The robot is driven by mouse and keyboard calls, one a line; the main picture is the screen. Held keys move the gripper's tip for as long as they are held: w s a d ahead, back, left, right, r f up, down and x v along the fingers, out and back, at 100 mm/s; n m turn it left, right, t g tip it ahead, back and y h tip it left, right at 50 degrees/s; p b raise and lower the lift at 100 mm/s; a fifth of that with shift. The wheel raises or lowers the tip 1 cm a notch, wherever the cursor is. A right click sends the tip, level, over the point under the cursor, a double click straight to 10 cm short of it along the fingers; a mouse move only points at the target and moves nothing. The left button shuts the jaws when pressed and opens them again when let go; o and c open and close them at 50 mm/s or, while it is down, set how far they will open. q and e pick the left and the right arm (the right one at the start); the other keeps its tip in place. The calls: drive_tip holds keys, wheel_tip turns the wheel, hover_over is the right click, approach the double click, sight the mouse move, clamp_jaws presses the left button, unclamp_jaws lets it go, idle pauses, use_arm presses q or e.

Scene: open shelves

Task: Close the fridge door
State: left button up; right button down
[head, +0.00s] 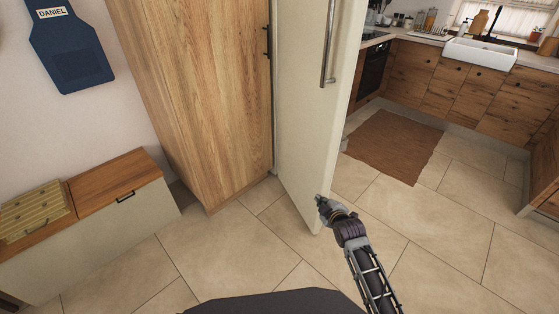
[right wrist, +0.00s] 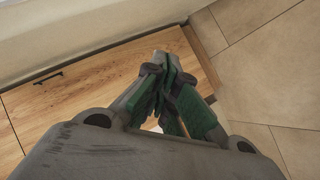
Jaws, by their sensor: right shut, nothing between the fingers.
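The fridge door (head: 308,110) is a tall cream panel with a long vertical metal handle (head: 328,45). It stands open, swung out from beside the tall wooden cabinet into the room. My right gripper (head: 321,203) is at the lower outer edge of the door in the head view, in front of it; I cannot tell whether it touches. In the right wrist view the green-padded fingers (right wrist: 166,65) are closed together with nothing between them. The inside of the fridge is hidden behind the door. My left gripper is not in view.
The tall wooden cabinet (head: 205,90) stands left of the door. A low bench cabinet (head: 122,200) with a striped box (head: 35,212) is at the left wall. A brown rug (head: 392,145) and kitchen counters lie beyond the door. The tiled floor in front is clear.

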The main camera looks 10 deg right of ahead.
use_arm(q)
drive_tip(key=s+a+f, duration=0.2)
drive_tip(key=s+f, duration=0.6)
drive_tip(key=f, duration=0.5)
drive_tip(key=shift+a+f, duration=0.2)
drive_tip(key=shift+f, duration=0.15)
use_arm(e)
drive_tip(key=w+d+r+n+t, duration=0.2)
drive_tip(key=w+r+n+t, duration=0.3)
drive_tip(key=w, duration=0.5)
drive_tip(key=shift+w+n, duration=0.3)
drive_tip(key=shift+n, duration=0.3)
drive_tip(key=shift+w+r, duration=0.1)
drive_tip(key=shift+r, duration=0.05)
